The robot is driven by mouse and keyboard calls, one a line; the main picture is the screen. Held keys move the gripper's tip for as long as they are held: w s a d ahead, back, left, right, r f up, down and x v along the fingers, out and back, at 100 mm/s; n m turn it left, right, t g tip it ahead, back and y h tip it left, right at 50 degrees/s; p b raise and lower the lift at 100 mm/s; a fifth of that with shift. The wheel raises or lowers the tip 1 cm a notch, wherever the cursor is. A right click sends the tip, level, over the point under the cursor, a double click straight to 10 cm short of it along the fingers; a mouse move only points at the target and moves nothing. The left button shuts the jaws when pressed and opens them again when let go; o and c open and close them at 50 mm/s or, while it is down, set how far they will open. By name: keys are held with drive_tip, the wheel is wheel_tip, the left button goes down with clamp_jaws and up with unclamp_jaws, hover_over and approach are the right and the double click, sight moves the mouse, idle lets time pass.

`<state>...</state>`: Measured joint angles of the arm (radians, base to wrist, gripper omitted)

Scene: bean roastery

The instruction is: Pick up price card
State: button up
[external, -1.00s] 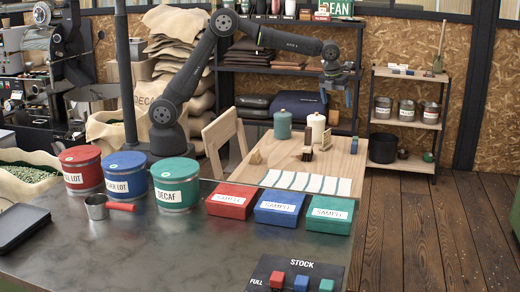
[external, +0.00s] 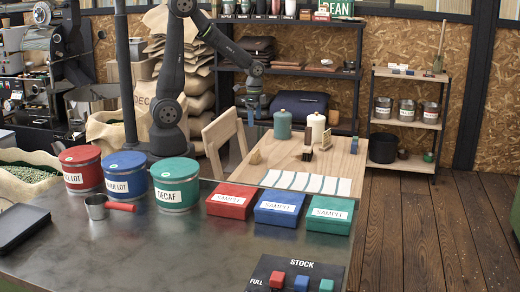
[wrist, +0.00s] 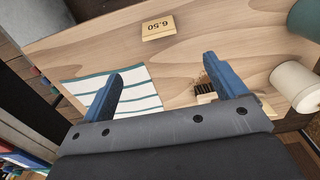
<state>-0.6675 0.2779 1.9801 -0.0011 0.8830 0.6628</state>
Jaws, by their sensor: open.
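The price card (wrist: 158,28), a small tan wooden piece marked "6.50", sits on the wooden table near the top of the wrist view. In the external view the price card (external: 255,157) is at the table's left side. My gripper (external: 252,117) is above the table, over the card's side of it and clear of the surface. In the wrist view my gripper (wrist: 165,75) has its two blue fingers wide apart, with nothing held between them. The card lies beyond the fingertips, apart from them.
A striped cloth (external: 305,183) lies at the table's front. A dark-bristled brush (wrist: 203,88) stands near the right finger in the wrist view. A teal canister (external: 282,124) and a cream canister (external: 317,126) stand at the back. A chair (external: 224,138) is at the left. Bare wood surrounds the card.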

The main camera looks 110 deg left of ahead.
approach(256, 151)
drive_tip(key=f, duration=0.5)
drive_tip(key=shift+s+a+f, duration=0.1)
drive_tip(key=shift+s+f, duration=0.1)
drive_tip(key=shift+s, duration=0.05)
drive_tip(key=shift+w+f, duration=0.15)
drive_tip(key=shift+f, duration=2.45)
drive_tip(key=c, duration=1.1)
drive_tip(key=shift+o, duration=0.2)
